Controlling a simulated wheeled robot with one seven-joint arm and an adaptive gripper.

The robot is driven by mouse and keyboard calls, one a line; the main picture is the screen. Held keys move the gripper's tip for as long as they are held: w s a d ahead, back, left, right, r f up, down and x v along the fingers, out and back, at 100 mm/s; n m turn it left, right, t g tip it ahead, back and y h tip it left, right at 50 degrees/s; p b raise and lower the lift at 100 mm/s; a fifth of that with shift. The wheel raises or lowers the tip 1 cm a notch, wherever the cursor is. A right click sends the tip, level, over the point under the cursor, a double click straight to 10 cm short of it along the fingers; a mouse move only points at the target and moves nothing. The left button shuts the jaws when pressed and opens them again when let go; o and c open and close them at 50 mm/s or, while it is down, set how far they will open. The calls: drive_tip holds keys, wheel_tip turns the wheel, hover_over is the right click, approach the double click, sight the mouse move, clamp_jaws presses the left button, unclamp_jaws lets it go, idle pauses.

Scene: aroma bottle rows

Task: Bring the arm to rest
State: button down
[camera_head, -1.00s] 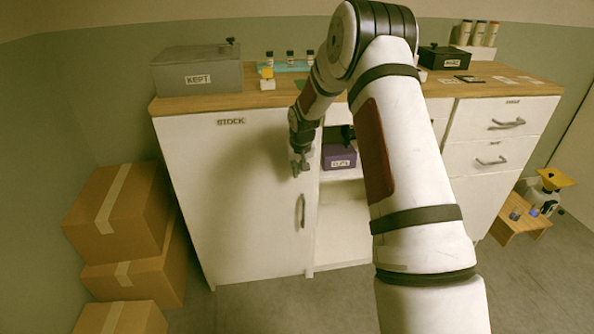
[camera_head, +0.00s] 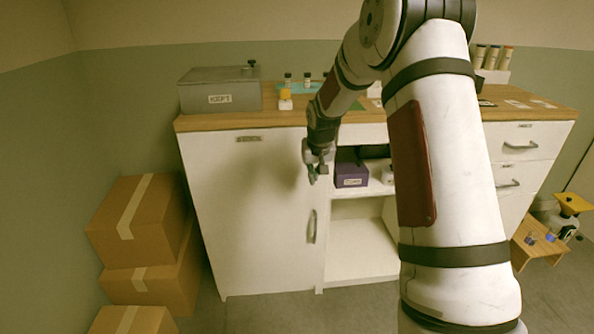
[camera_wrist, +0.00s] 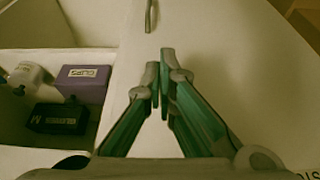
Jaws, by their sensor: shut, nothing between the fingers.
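My gripper (camera_head: 317,178) hangs from my bent arm in front of the cabinet, near the top right part of the closed white door (camera_head: 245,200). In the wrist view my gripper (camera_wrist: 160,88) has its two green-sided fingers together at the tips, with nothing between them. The door's handle (camera_wrist: 150,15) shows past the fingertips in the wrist view, apart from them. In the head view the handle (camera_head: 311,226) is below my gripper. My arm covers part of the cabinet and counter.
The open shelf holds a purple box (camera_head: 350,168) labelled CUPS or CLIPS, a dark box (camera_wrist: 60,118) and a white container (camera_wrist: 25,75). A grey box (camera_head: 219,92) and small bottles (camera_head: 287,80) stand on the wooden counter (camera_head: 225,119). Cardboard boxes (camera_head: 140,215) are stacked at left.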

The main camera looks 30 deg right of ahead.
drive_tip(key=s+a+r+n+g, duration=0.1)
drive_tip(key=s+a+r, duration=0.4)
drive_tip(key=s+r, duration=0.4)
drive_tip(key=s+a+r+n, duration=0.1)
drive_tip(key=s+a+r, duration=0.55)
drive_tip(key=s, duration=0.35)
drive_tip(key=s+a+r+n+g+y, duration=0.1)
drive_tip(key=s+a, duration=0.2)
drive_tip(key=s, duration=1.1)
drive_tip(key=s+a+g, duration=0.1)
drive_tip(key=s+a, duration=0.3)
drive_tip(key=s, duration=1)
wheel_tip(320, 180, up, 18)
drive_tip(key=t+p, duration=0.3)
drive_tip(key=p, duration=1.3)
drive_tip(key=shift+f+n, duration=0.2)
drive_tip(key=shift+n, duration=0.1)
drive_tip(key=shift+s, duration=0.1)
